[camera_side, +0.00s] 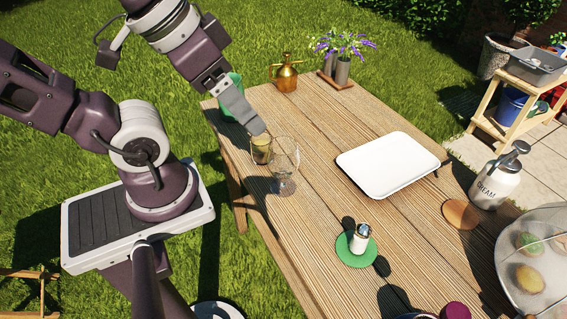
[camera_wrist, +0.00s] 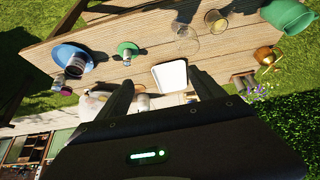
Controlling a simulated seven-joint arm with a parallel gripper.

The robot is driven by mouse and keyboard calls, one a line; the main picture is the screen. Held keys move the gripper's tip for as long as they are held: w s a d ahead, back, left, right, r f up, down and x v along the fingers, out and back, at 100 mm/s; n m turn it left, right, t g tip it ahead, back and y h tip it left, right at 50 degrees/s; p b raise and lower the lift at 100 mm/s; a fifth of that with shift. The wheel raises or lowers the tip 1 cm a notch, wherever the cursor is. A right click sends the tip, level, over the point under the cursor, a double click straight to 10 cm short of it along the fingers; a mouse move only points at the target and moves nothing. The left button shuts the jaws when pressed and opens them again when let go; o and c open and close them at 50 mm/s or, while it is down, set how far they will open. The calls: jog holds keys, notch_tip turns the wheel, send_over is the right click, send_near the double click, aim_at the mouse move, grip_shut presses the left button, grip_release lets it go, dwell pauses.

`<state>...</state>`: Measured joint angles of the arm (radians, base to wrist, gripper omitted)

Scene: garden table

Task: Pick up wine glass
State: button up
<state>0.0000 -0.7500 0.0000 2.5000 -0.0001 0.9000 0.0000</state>
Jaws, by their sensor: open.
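The clear wine glass (camera_side: 285,159) stands upright near the left edge of the wooden table in the side view. It is faint and transparent in the wrist view (camera_wrist: 186,38), beyond my fingers. My gripper (camera_side: 258,129) is above the table's left edge, its fingers pointing down and right, up and left of the glass; the exact gap is hard to judge. In the wrist view my two fingers (camera_wrist: 160,80) are spread apart with nothing held between them.
An amber tumbler (camera_side: 261,149) stands close beside the glass. A green vessel (camera_side: 231,96) and copper sprayer (camera_side: 286,76) are behind. A white tray (camera_side: 388,163), a shaker (camera_side: 360,238) on a green coaster (camera_side: 349,257) and a cream can (camera_side: 496,181) stand farther right. Bare planks lie between.

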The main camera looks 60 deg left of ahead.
jog(key=shift+o, duration=0.2)
jog(key=shift+o, duration=1.3)
